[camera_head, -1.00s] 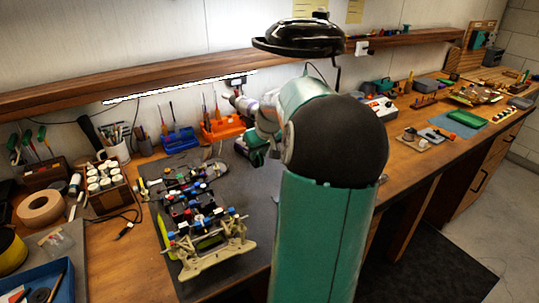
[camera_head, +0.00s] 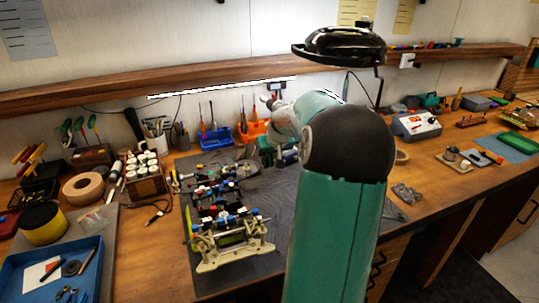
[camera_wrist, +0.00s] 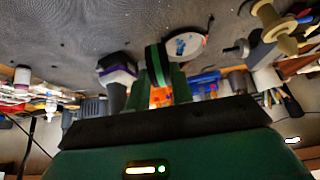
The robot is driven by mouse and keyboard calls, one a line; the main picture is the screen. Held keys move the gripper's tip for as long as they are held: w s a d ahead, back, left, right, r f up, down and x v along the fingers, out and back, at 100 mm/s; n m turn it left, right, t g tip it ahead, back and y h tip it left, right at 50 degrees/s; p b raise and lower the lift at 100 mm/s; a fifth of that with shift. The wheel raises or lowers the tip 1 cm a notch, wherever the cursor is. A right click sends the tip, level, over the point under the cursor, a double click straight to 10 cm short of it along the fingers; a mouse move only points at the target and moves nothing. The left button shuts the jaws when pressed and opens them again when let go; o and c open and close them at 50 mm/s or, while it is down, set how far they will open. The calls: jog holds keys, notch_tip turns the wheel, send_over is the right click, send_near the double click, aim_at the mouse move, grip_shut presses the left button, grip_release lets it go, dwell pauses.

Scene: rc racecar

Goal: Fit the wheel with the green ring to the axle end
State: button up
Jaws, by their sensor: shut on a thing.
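The partly built racecar chassis (camera_head: 228,222) lies on the dark mat, with a beige end toward me and red, blue and white parts along it. My gripper shows at the back of the mat, partly hidden by my arm. In the wrist view my gripper (camera_wrist: 158,88) is shut on the dark wheel with the green ring (camera_wrist: 157,66), held edge-on between the fingers. The wheel appears clear of the chassis. A beige part with a pin (camera_wrist: 273,30), seemingly the chassis, shows at the upper right there. I cannot make out which axle end is bare.
An orange bin (camera_head: 252,132) and a blue bin (camera_head: 216,139) stand behind the mat. The mat (camera_head: 268,220) is clear right of the chassis.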

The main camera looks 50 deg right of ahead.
aim_at(241, 165)
jog(key=shift+w+a, duration=0.5)
jog(key=shift+a, duration=0.35)
jog(key=shift+w+a, duration=0.5)
jog(key=shift+a, duration=0.35)
jog(key=shift+w+a, duration=0.5)
jog(key=shift+a, duration=0.35)
jog(key=shift+w+a, duration=0.4)
jog(key=shift+a, duration=0.3)
jog(key=shift+w+a, duration=0.35)
jog(key=shift+a, duration=0.35)
jog(key=o, duration=1)
jog(key=shift+o, duration=0.2)
jog(key=shift+a, duration=0.1)
jog(key=v, duration=1.3)
jog(key=shift+s+r, duration=0.25)
jog(key=shift+r, duration=0.05)
